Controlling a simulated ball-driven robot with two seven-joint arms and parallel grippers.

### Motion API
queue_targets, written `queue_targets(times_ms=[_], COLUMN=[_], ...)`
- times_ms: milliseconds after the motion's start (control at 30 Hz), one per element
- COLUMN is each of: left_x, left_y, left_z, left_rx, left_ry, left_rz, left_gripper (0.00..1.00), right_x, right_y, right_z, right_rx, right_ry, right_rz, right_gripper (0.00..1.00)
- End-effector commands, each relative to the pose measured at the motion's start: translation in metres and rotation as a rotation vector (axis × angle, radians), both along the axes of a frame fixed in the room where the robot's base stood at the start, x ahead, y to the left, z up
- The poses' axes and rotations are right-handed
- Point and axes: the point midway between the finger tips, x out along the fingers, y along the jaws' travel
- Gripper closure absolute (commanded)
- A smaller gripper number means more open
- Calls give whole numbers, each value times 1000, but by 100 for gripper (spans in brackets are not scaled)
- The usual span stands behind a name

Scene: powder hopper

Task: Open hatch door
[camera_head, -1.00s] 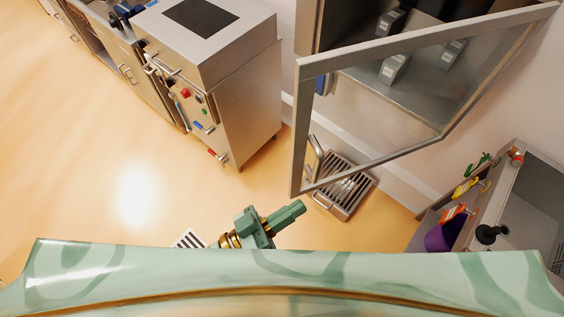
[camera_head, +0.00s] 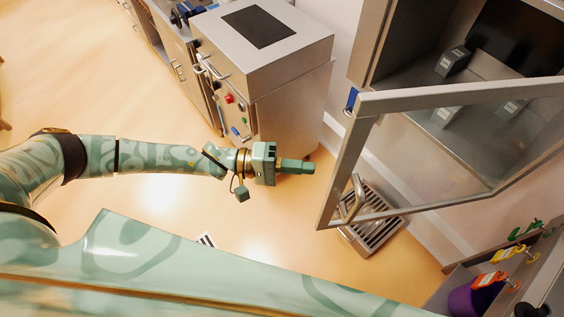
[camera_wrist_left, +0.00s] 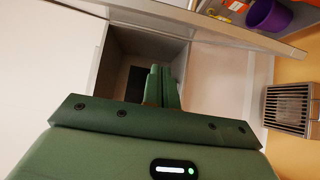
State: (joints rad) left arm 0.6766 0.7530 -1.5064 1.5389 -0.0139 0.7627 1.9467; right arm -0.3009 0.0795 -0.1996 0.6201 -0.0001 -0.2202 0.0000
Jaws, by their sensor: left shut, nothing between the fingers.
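The hatch door (camera_head: 341,170) is a glass panel in a grey metal frame. In the head view it stands swung out from the cabinet (camera_head: 368,45), with the cabinet interior showing behind it. A curved metal handle (camera_head: 357,200) shows near the door's lower left corner. My left gripper (camera_head: 312,167) is shut and empty, just left of the door frame, with a small gap in the picture. In the left wrist view its green fingers (camera_wrist_left: 163,86) lie together in front of a grey box-like opening (camera_wrist_left: 120,65). My right gripper is not in view.
A metal machine (camera_head: 290,100) with coloured buttons stands beyond my left arm. A slatted metal grate (camera_head: 375,232) lies below the door. A purple bin (camera_head: 463,301) and coloured clips sit at the lower right. Open floor lies at the left.

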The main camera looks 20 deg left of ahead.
Motion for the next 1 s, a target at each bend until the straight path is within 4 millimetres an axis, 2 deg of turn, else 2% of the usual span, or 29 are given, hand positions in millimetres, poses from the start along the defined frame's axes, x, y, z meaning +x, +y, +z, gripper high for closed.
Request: queue_targets(times_ms=[33, 133, 200, 400, 867, 1000], left_x=[2, 6, -8, -27, -31, -40], left_y=[-12, -31, -34, -43, -45, -49], left_z=[2, 2, 2, 1, 0, 1], left_rx=[-3, -2, 0, 1, 1, -1], left_ry=[-1, 0, 4, 1, -1, 1], left_rz=[-2, -2, -1, 0, 0, -2], left_gripper=[100, 100, 100, 100, 100, 100], right_x=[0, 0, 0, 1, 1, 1], right_y=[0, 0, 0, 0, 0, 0], right_z=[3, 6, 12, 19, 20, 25], right_rx=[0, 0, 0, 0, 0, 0], right_ry=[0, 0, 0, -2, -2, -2], right_rz=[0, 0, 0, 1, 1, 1], right_gripper=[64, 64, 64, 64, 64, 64])
